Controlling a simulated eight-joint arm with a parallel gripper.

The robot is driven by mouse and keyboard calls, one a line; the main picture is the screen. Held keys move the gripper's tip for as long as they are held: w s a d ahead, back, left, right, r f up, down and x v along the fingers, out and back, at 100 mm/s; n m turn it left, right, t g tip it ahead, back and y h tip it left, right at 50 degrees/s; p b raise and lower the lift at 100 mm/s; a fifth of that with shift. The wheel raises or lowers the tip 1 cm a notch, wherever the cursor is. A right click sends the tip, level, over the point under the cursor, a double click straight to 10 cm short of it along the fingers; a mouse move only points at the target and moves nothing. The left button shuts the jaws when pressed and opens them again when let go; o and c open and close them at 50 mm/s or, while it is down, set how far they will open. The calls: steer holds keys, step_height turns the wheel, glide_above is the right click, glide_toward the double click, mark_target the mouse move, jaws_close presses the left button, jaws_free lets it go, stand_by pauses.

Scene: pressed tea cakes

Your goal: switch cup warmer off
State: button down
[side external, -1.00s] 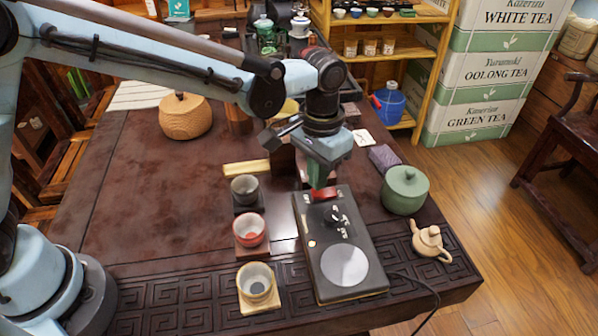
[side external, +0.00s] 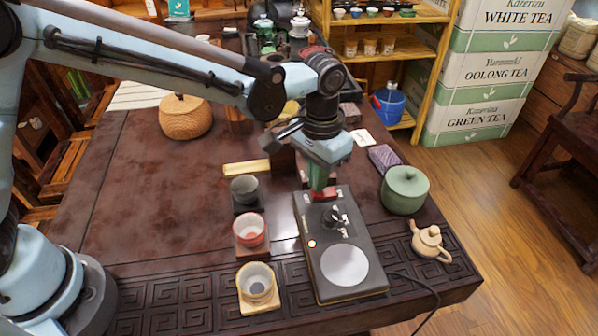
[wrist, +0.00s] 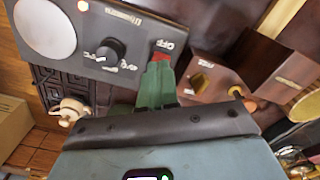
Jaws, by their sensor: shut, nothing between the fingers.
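The cup warmer (side external: 322,273) is a dark flat box with a round pale plate (side external: 345,265), a black knob (side external: 333,217) and a red switch (side external: 328,193) at its far end.
Three cups on coasters, dark (side external: 244,188), red (side external: 249,228) and pale (side external: 256,281), stand left of the warmer. A green lidded jar (side external: 404,188) and a small clay teapot (side external: 428,241) stand to its right. Open tabletop (side external: 150,200) lies farther left.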

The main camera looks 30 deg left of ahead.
steer(key=shift+f, duration=0.75)
stand_by(0.4)
steer(key=shift+r, duration=3.5)
steer(key=shift+a+r, duration=0.15)
steer(key=shift+a, duration=0.1)
steer(key=s+a+r+n+t, duration=0.1)
steer(key=s+a+t, duration=0.2)
steer(key=a, duration=0.7)
steer(key=s+a+r+n+t, duration=0.1)
steer(key=s+a+t, duration=0.3)
steer(key=s+a, duration=0.4)
steer(key=a+n, duration=0.1)
steer(key=a, duration=0.1)
steer(key=shift+s+a+r, duration=0.2)
steer(key=shift+a+r, duration=0.05)
steer(key=shift+a, duration=0.1)
